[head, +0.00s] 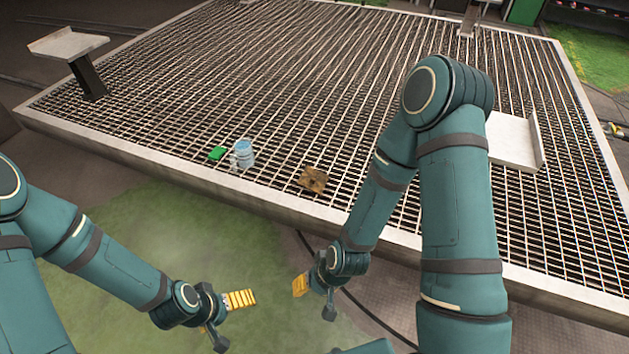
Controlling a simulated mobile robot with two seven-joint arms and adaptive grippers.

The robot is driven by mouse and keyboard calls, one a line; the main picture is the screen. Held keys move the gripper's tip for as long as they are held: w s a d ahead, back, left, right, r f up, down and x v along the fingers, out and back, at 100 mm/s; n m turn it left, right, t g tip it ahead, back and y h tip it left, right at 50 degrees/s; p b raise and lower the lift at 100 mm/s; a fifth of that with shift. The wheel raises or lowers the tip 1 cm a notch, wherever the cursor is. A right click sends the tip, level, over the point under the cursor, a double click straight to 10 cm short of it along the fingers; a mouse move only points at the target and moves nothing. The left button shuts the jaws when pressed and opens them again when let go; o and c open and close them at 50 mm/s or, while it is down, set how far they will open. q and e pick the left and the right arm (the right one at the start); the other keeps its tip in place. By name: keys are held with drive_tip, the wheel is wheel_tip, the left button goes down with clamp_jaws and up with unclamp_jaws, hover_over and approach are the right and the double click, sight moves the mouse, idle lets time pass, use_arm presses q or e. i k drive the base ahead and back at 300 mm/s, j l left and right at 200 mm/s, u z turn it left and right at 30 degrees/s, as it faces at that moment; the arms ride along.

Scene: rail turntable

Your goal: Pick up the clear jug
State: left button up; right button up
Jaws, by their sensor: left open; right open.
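The clear jug (244,153), bluish and see-through, stands upright on the metal grating near its front edge, with what looks like a handle on its left side. My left gripper (231,319) is open and empty, below the jug in the picture and in front of the grating's edge. My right gripper (314,300) is open and empty, lower right of the jug, also in front of the edge. Neither gripper touches the jug.
The large grating (300,80) has a raised pale rim (200,172). Pale stands rise at left (68,45) and right (514,141). Grating behind the jug is clear.

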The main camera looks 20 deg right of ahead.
sight(244, 152)
drive_tip(key=i+j+z, duration=0.35)
drive_tip(key=i, duration=0.25)
drive_tip(key=i+j+z, duration=0.35)
drive_tip(key=i, duration=0.25)
drive_tip(key=i+j+z, duration=0.35)
drive_tip(key=i+j, duration=0.15)
drive_tip(key=j, duration=0.1)
